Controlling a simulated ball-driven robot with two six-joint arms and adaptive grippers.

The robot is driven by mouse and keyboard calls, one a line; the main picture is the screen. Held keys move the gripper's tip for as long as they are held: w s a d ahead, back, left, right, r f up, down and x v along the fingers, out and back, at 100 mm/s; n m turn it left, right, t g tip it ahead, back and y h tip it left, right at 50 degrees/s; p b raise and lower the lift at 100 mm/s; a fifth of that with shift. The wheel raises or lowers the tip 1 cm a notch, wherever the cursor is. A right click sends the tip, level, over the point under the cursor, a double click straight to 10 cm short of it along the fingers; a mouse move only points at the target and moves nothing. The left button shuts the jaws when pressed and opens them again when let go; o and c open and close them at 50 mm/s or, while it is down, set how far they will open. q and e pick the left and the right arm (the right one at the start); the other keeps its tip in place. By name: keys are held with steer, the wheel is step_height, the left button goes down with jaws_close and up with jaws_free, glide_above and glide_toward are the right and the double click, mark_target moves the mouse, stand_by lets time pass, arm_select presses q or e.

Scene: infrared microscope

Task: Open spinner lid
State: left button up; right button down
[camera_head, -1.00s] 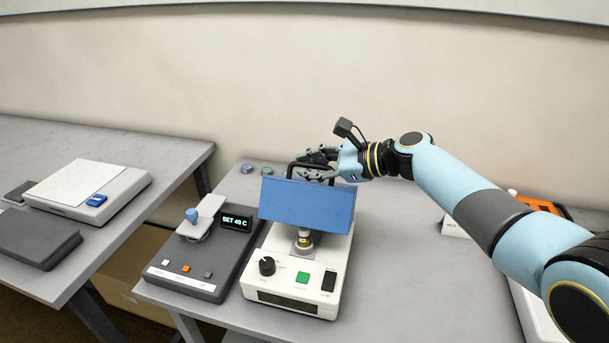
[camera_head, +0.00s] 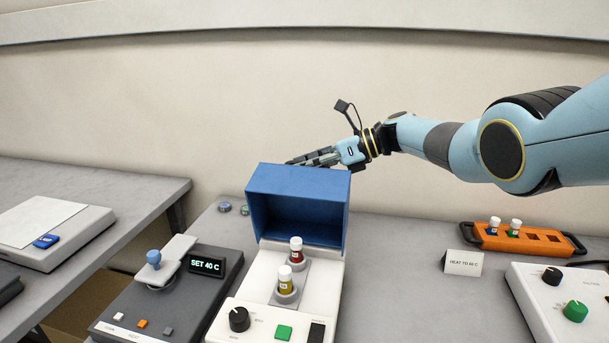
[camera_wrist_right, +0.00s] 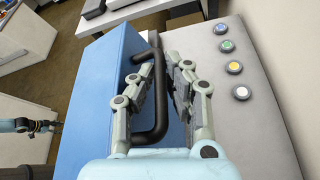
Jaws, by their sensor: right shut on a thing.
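The spinner (camera_head: 273,315) is a white box with a black knob, a green button and a dark switch on its front. Its blue lid (camera_head: 298,178) is tilted up and back, its hollow underside facing the head camera. My right gripper (camera_head: 300,160) is behind the top of the lid. In the right wrist view, it is shut on the lid's black handle (camera_wrist_right: 152,95), with the blue lid (camera_wrist_right: 95,95) beside it.
A dark heater block (camera_head: 165,295) reading SET 40 C stands left of the spinner. An orange rack (camera_head: 520,242) with vials and a white device (camera_head: 555,300) stand right. Several coloured caps, one yellow (camera_wrist_right: 234,67), lie behind.

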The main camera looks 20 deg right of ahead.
steer(key=shift+w+d+f, duration=0.1)
steer(key=shift+w+d, duration=0.1)
steer(key=shift+w, duration=0.1)
steer(key=c, duration=1.6)
jaws_free()
steer(key=shift+c, duration=0.2)
steer(key=v, duration=1.2)
steer(key=shift+c, duration=0.3)
